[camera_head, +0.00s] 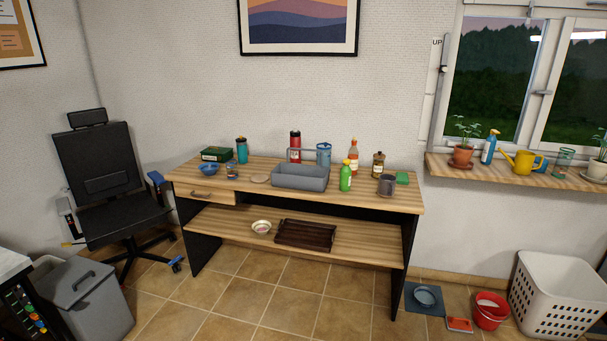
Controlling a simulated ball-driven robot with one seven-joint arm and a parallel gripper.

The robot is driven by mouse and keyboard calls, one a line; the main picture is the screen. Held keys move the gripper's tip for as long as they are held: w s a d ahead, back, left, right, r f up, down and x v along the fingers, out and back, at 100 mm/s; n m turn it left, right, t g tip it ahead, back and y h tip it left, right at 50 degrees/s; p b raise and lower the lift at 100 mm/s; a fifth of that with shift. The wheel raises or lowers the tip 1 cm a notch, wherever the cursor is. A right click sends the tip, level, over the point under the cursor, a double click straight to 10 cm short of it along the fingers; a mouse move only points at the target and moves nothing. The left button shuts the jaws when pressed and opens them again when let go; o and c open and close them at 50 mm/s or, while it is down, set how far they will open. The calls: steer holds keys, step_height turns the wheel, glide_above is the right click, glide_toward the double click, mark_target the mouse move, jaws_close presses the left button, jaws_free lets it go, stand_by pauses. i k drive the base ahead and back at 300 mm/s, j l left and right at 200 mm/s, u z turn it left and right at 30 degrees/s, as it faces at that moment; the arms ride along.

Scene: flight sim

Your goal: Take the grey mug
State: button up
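The grey mug (387,185) stands upright on the right part of the wooden desk top (410,202), near its front edge. A dark bottle (378,164) stands just behind it. A green sponge-like block (402,178) lies to its right and a green bottle (345,177) stands to its left. My gripper is not in this view.
A grey bin (300,180) sits mid-desk, with several bottles behind it. A dark tray (305,236) and a bowl (261,227) rest on the lower shelf. An office chair (105,190) stands left. A white basket (550,295) and red bucket (490,312) stand right. The tiled floor in front is clear.

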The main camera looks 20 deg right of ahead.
mark_target(387, 183)
steer(key=i+z, duration=0.15)
steer(key=i, duration=0.35)
steer(key=i+j+z, duration=0.15)
steer(key=i, duration=0.35)
steer(key=i+j+z, duration=0.15)
steer(key=i, duration=0.35)
steer(key=i+j+z, duration=0.15)
steer(key=i+j, duration=0.15)
steer(key=i, duration=0.2)
